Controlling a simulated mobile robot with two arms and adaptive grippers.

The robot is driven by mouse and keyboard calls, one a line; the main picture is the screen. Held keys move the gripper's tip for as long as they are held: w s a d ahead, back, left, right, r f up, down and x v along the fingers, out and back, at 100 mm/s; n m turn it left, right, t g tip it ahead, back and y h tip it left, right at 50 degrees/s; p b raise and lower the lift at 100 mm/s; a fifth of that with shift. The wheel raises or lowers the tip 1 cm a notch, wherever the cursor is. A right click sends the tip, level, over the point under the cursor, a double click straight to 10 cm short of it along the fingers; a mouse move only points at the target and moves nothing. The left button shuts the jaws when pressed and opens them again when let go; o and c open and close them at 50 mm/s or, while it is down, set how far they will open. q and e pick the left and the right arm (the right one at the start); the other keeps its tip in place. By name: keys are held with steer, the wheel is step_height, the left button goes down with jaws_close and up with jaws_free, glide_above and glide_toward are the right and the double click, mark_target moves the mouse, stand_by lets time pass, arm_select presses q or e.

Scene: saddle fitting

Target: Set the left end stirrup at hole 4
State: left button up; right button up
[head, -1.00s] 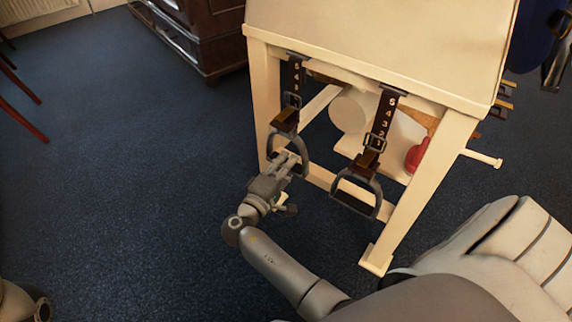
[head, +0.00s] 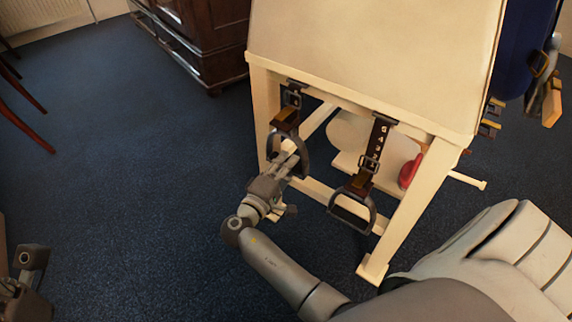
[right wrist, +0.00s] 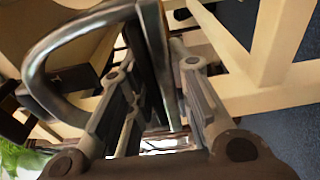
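The left end stirrup (head: 303,150) is a dark metal bow hanging at the left of the stand's near end. Its dark strap (head: 292,95) is short, with the buckle close under the top beam; its numbers are not readable. My right gripper (head: 289,163) is at the bow. In the right wrist view, the bow's side bar (right wrist: 153,55) passes between the two fingers, which appear closed on it. The other stirrup (head: 352,208) hangs lower on a longer strap (head: 372,155) with visible marks. Part of my left arm shows at the lower left; its fingers are not clear.
The cream stand (head: 262,100) has a sloping top and legs close to my right gripper. A red object (head: 410,170) and a pale cylinder (head: 350,130) are inside it. A dark wooden cabinet (head: 200,45) is behind. The blue carpet (head: 130,180) at left is clear.

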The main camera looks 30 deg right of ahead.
steer(key=o, duration=0.4)
steer(key=v, duration=0.7)
steer(key=shift+a, duration=0.25)
stand_by(0.6)
